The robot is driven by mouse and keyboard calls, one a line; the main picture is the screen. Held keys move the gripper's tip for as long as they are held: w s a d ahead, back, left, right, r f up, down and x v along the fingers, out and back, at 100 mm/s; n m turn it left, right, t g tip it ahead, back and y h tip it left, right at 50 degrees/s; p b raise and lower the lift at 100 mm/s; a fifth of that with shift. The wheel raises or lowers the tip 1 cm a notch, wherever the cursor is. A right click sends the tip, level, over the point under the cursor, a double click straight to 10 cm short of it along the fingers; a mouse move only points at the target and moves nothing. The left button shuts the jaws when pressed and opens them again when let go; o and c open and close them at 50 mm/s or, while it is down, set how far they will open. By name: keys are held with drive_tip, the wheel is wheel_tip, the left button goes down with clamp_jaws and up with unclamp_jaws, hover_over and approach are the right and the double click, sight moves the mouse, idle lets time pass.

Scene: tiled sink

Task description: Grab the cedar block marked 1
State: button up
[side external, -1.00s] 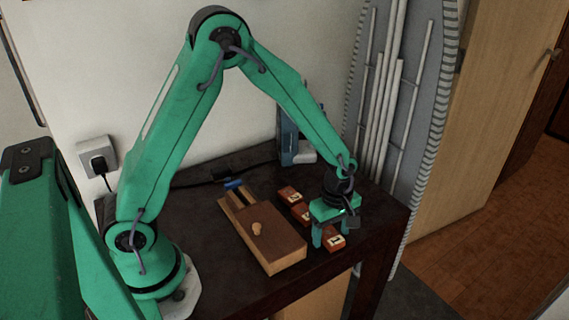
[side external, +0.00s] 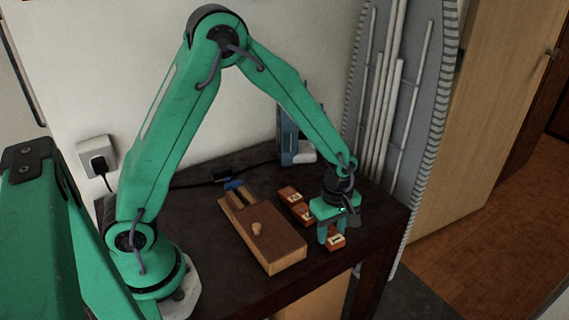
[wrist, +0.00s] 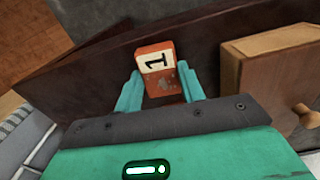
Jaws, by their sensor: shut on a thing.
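The cedar block marked 1 (wrist: 160,82) is reddish with a white label and a black 1, seen between my fingers in the wrist view. In the side external view this block (side external: 336,241) is at the table's front right, under my gripper (side external: 334,236). My gripper (wrist: 160,92) is shut on it, one teal finger on each side. Whether the block touches the table is hard to tell. Two more reddish blocks with white labels, a far one (side external: 290,195) and a nearer one (side external: 303,214), lie behind my gripper. Their labels are partly hidden or too small to read surely.
A wooden box with a round knob (side external: 268,238) stands left of the blocks; its side also shows in the wrist view (wrist: 262,62). A blue device (side external: 289,138) stands at the back by the wall.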

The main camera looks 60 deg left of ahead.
sight(332, 234)
drive_tip(key=shift+r, duration=0.7)
wheel_tip(332, 234, up, 2)
drive_tip(key=shift+r, duration=0.15)
drive_tip(key=s+d+r, duration=0.7)
drive_tip(key=d, duration=0.1)
drive_tip(key=shift+s+d, duration=0.4)
drive_tip(key=shift+a, duration=0.15)
